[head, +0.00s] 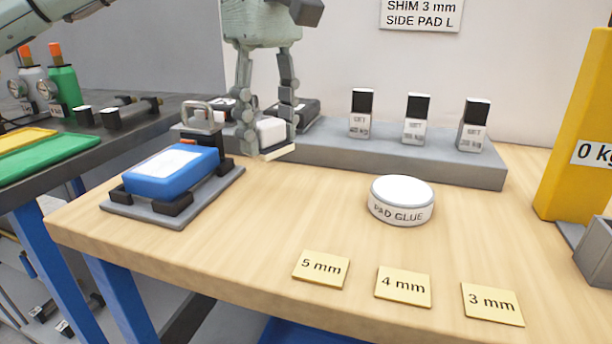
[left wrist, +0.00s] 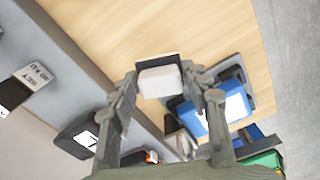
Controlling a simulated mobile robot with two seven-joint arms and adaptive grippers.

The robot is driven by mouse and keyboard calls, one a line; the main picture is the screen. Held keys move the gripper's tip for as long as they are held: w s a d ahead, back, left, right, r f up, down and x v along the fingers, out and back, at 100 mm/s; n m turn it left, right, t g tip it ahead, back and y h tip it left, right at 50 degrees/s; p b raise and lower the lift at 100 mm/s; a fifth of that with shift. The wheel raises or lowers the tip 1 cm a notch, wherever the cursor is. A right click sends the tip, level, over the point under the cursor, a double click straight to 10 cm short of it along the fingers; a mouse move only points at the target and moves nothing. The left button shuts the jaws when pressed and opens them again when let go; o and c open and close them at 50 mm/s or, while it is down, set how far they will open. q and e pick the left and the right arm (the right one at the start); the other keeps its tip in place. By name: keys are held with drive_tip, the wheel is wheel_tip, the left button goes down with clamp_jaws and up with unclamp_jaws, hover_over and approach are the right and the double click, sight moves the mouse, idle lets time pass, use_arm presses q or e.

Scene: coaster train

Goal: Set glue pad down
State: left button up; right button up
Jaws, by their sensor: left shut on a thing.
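My left gripper (head: 267,140) points down at the back left of the wooden table and is shut on a small white block, apparently the glue pad (head: 272,130). A flat cream edge shows under the block. The left wrist view also shows the white block (left wrist: 161,82) between the fingers, with a dark strip along its far edge. The block seems held above the table, though the exact gap is unclear. The round white tin marked PAD GLUE (head: 401,200) stands to the right, apart from the gripper. My right gripper is not in view.
A blue block with a white label (head: 150,178) sits in a grey fixture (head: 215,195) left of the gripper. A grey ledge (head: 440,168) behind carries several labelled blocks. Cards marked 5, 4 and 3 mm (head: 403,287) lie in front.

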sight(299, 195)
use_arm(q)
drive_tip(key=d+f, duration=0.1)
drive_tip(key=d, duration=0.2)
drive_tip(key=shift+s+f, duration=0.15)
drive_tip(key=shift+f, duration=0.2)
drive_tip(key=shift+d+f, duration=0.35)
drive_tip(key=shift+f, duration=1.9)
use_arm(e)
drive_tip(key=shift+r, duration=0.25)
use_arm(q)
drive_tip(key=shift+f, duration=0.15)
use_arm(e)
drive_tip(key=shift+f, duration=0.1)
use_arm(q)
drive_tip(key=o, duration=1)
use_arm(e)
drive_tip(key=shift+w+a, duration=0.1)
